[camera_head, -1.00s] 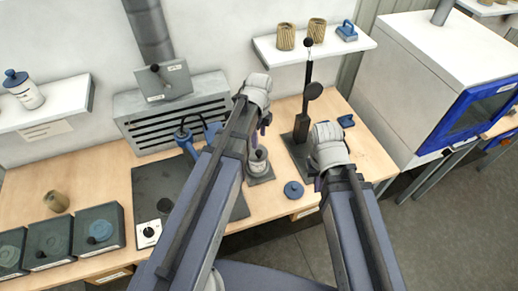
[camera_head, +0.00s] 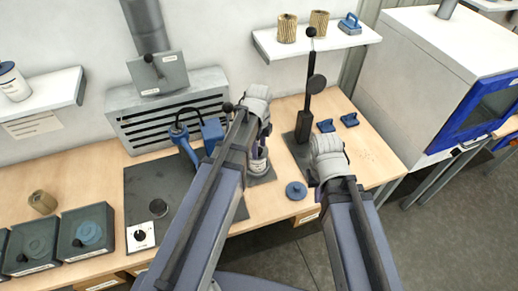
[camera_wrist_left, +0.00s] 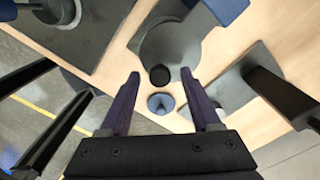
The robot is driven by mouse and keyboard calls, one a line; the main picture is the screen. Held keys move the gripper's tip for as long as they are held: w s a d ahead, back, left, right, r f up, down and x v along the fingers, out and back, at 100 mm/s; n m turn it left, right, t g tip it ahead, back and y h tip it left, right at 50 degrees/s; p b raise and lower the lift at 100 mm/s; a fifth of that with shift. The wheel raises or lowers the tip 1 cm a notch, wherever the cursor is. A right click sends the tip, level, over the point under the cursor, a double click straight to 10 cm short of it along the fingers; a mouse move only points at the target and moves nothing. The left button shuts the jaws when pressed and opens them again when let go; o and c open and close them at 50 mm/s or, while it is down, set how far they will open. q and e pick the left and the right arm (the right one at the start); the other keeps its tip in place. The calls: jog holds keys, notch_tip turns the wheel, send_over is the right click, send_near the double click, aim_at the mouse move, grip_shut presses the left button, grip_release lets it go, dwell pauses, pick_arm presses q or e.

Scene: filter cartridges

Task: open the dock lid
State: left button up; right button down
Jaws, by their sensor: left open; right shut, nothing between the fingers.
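A small grey dock with a pale label (camera_head: 258,163) stands on a grey plate on the bench, partly hidden by my left arm. In the left wrist view, a rounded grey part with a black knob (camera_wrist_left: 160,75) seems to be its lid, apparently shut. My left gripper (camera_wrist_left: 160,100) is open, with the knob beyond and between its fingertips, not visibly touching. The left gripper also shows in the head view (camera_head: 264,130), close by the dock. My right gripper (camera_head: 314,178) is shut and empty, mostly hidden below its wrist, right of the dock.
A black lever stand (camera_head: 305,120) rises right of the dock. A round blue cap (camera_head: 297,190) lies near the front edge. Two blue parts (camera_head: 326,125) lie behind my right wrist.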

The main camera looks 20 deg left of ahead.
pick_arm(q)
grip_shut()
dwell(0.4)
dwell(0.9)
